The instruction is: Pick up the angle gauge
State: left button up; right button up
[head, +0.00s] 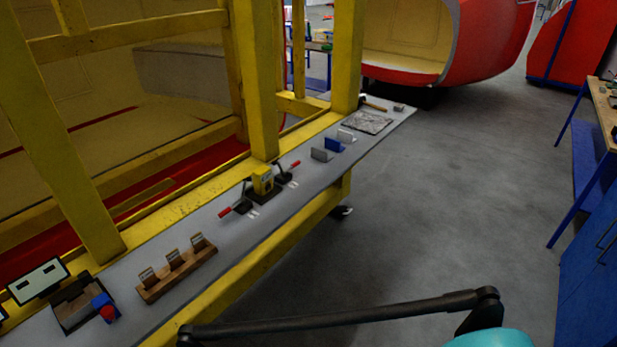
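A small upright yellow box with a dark base (263,181) stands on the long grey shelf (190,222), close to a yellow post. It looks most like the angle gauge, but it is too small to be certain. A dark piece with a red-tipped handle (237,208) sits to its left. A similar red-tipped piece (287,175) sits to its right. Neither of my grippers shows in the head view, and nothing is seen touching the yellow box.
A wooden holder with three upright pieces (177,267) stands nearer on the shelf. Small grey and blue blocks (334,145) and a flat grey plate (367,122) lie farther along. Yellow frame posts (262,80) rise behind the shelf. Grey floor (450,190) is open at right.

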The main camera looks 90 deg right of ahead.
aim_at(261, 176)
jog(key=z, duration=2.7)
jog(key=i, duration=0.15)
jog(key=l+u, duration=0.05)
